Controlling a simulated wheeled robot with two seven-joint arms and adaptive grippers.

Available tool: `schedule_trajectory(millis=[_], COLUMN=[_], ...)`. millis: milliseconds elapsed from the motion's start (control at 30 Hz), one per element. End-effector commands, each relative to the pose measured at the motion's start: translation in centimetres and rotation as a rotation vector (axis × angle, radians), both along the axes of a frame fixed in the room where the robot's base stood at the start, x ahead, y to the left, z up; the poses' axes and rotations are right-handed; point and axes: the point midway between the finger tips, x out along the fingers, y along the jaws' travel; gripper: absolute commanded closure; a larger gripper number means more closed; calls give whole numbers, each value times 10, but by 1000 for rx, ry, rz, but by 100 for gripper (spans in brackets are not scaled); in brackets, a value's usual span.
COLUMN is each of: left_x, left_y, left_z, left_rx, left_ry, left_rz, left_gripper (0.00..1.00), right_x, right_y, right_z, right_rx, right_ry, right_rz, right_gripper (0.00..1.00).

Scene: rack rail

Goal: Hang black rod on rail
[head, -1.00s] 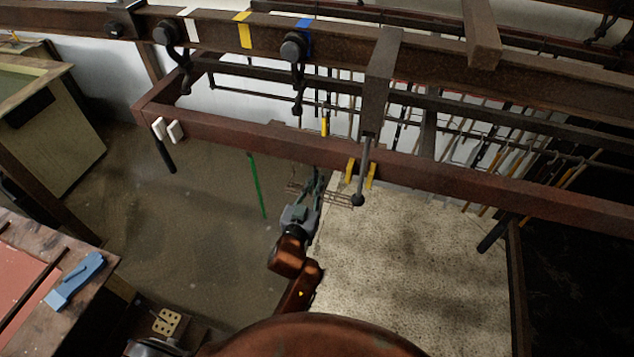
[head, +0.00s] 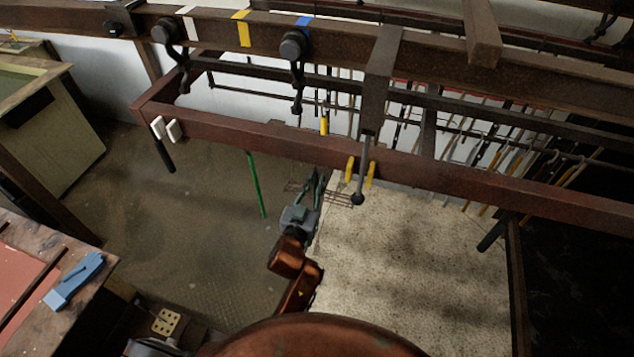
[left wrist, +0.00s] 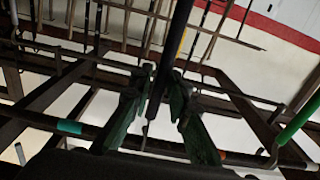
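The dark rail (head: 240,138) crosses the head view from the upper left to the right. My left gripper (head: 316,186) is below it, left of a pair of yellow pegs (head: 360,170) on the rail. In the left wrist view, the black rod (left wrist: 180,32) runs from the top edge down between the two green fingers of my left gripper (left wrist: 162,74). The fingers look closed on it; its lower end tapers between them. In the head view the rod is hard to make out against the fingers. My right gripper is not in view.
A green rod (head: 256,185) hangs left of my gripper. White pegs (head: 165,130) with a dark handle sit at the rail's left end. A hanging bar with a black ball end (head: 358,199) is close on the right. A blue tool (head: 75,280) lies on the bench at lower left.

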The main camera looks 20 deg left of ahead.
Motion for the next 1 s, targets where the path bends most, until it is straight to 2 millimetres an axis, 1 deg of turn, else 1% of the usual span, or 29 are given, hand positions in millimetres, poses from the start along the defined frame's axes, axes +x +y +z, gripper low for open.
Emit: schedule_trajectory(millis=[33, 167, 467, 567, 800, 900, 1000], left_x=[0, 0, -3, -13, -52, -64, -72], left_y=[0, 0, 0, 0, 2, 2, 2], left_z=[0, 0, -1, -2, -2, -3, -2], left_rx=[0, 0, 0, -1, -1, -1, 0], left_ry=[0, 0, 1, 2, 2, 3, 2], left_rz=[0, 0, 0, 0, 1, 0, 0], left_gripper=[79, 71, 71, 71, 71, 71, 71], right_x=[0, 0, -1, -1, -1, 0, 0], right_y=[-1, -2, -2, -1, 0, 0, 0], right_z=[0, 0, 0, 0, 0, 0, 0], right_rx=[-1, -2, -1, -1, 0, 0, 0], right_ry=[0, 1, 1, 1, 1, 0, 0], right_rz=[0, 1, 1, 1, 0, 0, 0], right_gripper=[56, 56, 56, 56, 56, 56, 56])
